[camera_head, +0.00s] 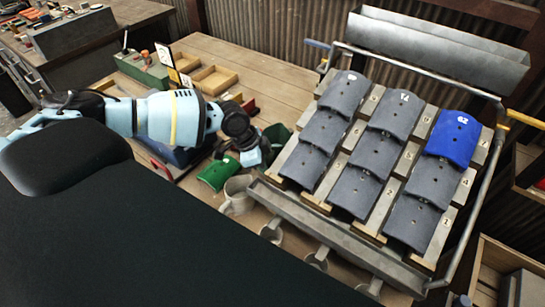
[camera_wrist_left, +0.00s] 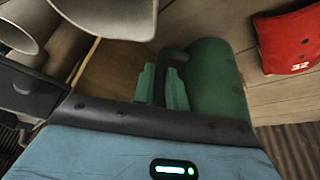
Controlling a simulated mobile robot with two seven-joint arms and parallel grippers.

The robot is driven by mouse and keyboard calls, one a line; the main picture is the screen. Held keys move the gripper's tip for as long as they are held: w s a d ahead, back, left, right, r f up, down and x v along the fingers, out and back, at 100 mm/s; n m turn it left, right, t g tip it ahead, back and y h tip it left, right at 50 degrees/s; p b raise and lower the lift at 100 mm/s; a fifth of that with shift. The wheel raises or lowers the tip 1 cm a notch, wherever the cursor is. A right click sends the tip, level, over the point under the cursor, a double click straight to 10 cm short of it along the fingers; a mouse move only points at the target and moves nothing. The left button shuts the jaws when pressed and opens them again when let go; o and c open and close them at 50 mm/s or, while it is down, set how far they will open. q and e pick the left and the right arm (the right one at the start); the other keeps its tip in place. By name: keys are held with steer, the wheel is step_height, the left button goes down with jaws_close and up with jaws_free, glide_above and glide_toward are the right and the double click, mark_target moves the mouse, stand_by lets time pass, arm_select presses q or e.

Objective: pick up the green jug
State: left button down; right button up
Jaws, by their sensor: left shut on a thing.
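The green jug (camera_wrist_left: 215,85) stands out in the left wrist view, just right of my fingers, with its handle reaching left to them. In the head view the dark green jug (camera_head: 278,134) is partly hidden behind my left gripper (camera_head: 256,155). In the wrist view my left gripper (camera_wrist_left: 161,88) is shut on the jug's handle; the exact contact is partly hidden. I cannot tell whether the jug is clear of the table. My right gripper is in neither view.
A green curved plate (camera_head: 216,173) and a pale mug (camera_head: 237,196) are close to the gripper. A rack of grey plates and one blue plate (camera_head: 454,138) stands to the right. A red plate marked 32 (camera_wrist_left: 289,42) is in the wrist view. Wooden trays (camera_head: 213,79) lie behind.

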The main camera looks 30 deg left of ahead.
arm_select(q)
steer(key=shift+w+r, duration=0.1)
steer(key=shift+r, duration=0.15)
step_height(320, 180, up, 10)
stand_by(0.5)
steer(key=shift+f, duration=0.1)
